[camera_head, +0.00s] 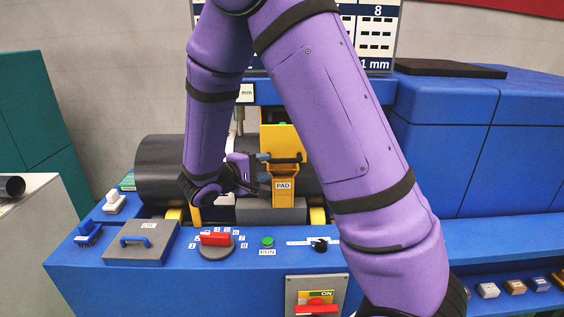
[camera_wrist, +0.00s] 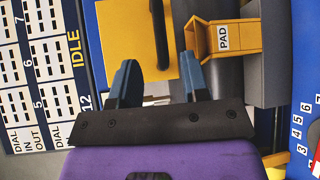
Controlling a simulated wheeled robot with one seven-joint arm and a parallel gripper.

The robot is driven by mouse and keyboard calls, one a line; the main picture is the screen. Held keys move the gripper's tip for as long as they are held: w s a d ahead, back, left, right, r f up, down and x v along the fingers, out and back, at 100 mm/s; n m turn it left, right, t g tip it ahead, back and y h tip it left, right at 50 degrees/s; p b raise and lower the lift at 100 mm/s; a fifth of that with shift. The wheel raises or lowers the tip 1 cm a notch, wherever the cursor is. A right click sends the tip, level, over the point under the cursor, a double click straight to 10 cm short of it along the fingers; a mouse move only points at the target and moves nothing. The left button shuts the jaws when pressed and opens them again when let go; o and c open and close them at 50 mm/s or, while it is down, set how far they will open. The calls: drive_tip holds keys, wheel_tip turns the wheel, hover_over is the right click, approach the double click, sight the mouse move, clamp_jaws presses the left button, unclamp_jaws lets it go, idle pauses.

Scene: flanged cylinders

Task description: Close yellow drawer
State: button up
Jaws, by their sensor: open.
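A yellow panel with a dark bar handle (camera_head: 281,140) stands at the machine's middle in the head view, and looks like the drawer's front. It also shows at the top of the wrist view (camera_wrist: 120,40), where the black handle (camera_wrist: 160,30) crosses its right part. How far the drawer stands out I cannot tell. My gripper (camera_head: 268,167) is just left of the handle. In the wrist view my gripper (camera_wrist: 158,62) has its two blue fingers apart, with the handle's near end between the tips. I cannot tell whether they touch it.
A yellow holder marked PAD (camera_head: 284,187) is just below the panel, close to one finger in the wrist view. A dark roller (camera_head: 160,167) lies behind my wrist. The blue console has a red-handled dial (camera_head: 215,239), a green button (camera_head: 267,241) and a grey lid (camera_head: 142,243).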

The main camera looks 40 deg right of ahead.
sight(281, 162)
drive_tip(key=x, duration=0.8)
drive_tip(key=shift+d, duration=0.2)
clamp_jaws()
